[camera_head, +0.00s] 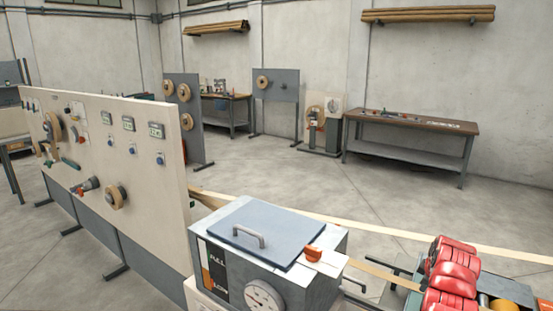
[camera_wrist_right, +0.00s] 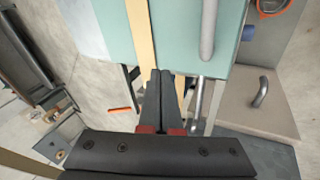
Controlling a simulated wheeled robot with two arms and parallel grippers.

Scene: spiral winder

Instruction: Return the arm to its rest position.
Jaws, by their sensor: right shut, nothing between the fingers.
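My right gripper (camera_wrist_right: 163,75) shows in the wrist view. Its two dark fingers, with red parts at their base, are together and hold nothing. A pale strip (camera_wrist_right: 141,40) runs close by the fingertips, beside a teal surface (camera_wrist_right: 178,40); I cannot tell if the fingers touch either. In the head view I cannot clearly make out the right gripper's fingers. My left gripper is in neither view.
A grey-lidded machine box (camera_head: 265,232) with a handle stands in front. A long pale strip (camera_head: 330,222) runs behind it. Red rounded parts (camera_head: 452,270) are at lower right. A control panel (camera_head: 95,140) stands left, a workbench (camera_head: 412,122) at the back. The floor between is clear.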

